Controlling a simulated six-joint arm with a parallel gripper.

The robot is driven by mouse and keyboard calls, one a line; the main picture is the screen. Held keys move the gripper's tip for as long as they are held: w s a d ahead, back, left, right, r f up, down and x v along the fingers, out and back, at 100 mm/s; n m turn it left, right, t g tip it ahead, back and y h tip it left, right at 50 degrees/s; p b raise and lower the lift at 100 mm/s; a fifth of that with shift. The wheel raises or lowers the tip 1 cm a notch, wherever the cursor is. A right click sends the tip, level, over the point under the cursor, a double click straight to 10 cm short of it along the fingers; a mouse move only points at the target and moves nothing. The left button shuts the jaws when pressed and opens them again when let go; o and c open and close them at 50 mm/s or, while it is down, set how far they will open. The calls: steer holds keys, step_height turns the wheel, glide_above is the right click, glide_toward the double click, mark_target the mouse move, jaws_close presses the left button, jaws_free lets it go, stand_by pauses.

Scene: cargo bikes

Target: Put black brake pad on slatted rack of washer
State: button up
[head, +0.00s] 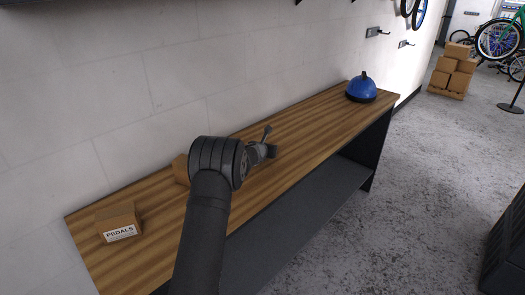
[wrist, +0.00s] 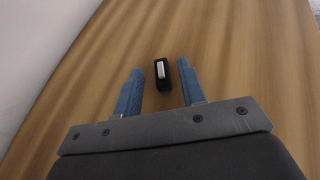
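The black brake pad (wrist: 162,73) lies on the wooden bench top, a small dark block with a pale grey strip on its upper face. In the wrist view it sits just beyond and between the fingertips. My gripper (wrist: 159,79) is open, its two blue fingers apart with nothing between them. In the head view my gripper (head: 268,143) is low over the middle of the bench, and my arm hides the area near it. I cannot make out the brake pad there. No washer or slatted rack can be made out in either view.
The wooden bench (head: 310,122) runs along a pale wall. A cardboard box marked PEDALS (head: 118,222) stands at its near left, and another box (head: 180,169) is partly behind my arm. A blue domed object (head: 361,89) stands at the far end. A dark crate-like object (head: 507,250) is at lower right.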

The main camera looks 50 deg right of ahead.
step_height(320, 180, up, 4)
glide_above(261, 166)
steer(key=shift+w+d+f, duration=0.2)
steer(key=shift+w+d, duration=0.05)
steer(key=shift+d, duration=0.15)
steer(key=shift+o, duration=0.5)
steer(key=shift+s+a+r, duration=0.15)
steer(key=shift+a, duration=0.2)
steer(key=v, duration=0.2)
steer(key=f+v, duration=0.1)
steer(key=v, duration=0.4)
steer(key=shift+a+f, duration=0.2)
steer(key=shift+a, duration=0.1)
steer(key=x, duration=1.1)
steer(key=shift+w+d+f, duration=0.1)
steer(key=shift+w+d, duration=0.15)
steer(key=shift+x, duration=2.7)
steer(key=shift+s+d, duration=0.15)
steer(key=shift+c, duration=0.2)
